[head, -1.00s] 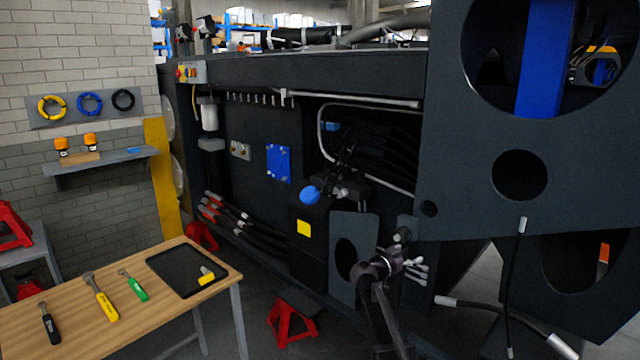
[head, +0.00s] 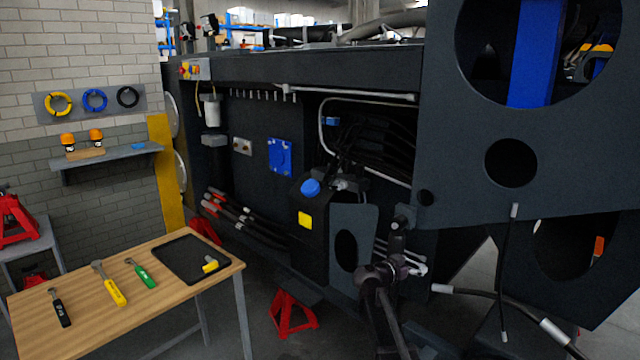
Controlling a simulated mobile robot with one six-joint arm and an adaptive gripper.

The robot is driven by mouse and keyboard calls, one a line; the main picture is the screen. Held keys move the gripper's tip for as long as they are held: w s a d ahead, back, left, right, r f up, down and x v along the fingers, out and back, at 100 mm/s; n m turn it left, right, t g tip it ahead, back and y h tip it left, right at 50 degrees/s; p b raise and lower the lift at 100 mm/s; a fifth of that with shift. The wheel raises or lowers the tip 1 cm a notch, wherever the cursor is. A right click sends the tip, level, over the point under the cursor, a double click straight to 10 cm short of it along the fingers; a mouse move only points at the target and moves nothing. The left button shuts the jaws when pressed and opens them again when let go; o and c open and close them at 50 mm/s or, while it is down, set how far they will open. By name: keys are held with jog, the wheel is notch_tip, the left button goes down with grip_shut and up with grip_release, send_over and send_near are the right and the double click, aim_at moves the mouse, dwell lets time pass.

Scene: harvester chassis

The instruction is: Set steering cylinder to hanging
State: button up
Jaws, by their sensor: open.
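My arm rises from the bottom centre of the head view, in front of the chassis's lower side. My gripper (head: 401,219) is at its upper end, small and dark against the chassis; its fingers are hard to make out, and I see nothing held in it. I cannot tell for certain which part is the steering cylinder. A long dark part with bright metal ends (head: 553,331) lies low at the right, under the big plate, apart from my gripper. A thin black line with a pale upper end (head: 513,211) hangs down the plate near it.
The dark chassis plate (head: 463,160) with round holes fills the right side. A wooden table (head: 160,288) with hand tools and a black tray (head: 163,262) stands at the left. A red jack stand (head: 292,314) is on the floor between table and arm.

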jog(key=s+a+f+n+g+y+b, duration=0.1)
jog(key=s+f+n+g+y+b, duration=0.15)
jog(key=s+f+b, duration=0.7)
jog(key=s+f+n+g+y+b, duration=0.2)
jog(key=s+f+g+y, duration=0.3)
jog(key=f, duration=0.9)
jog(key=s+a+f+n+g+y+b, duration=0.2)
jog(key=s+a+f+n+y+b, duration=0.4)
jog(key=s+a+f+b, duration=0.55)
notch_tip(320, 180, up, 28)
jog(key=s+d+p, duration=0.2)
jog(key=p, duration=3)
jog(key=shift+f, duration=0.15)
jog(key=shift+s, duration=0.1)
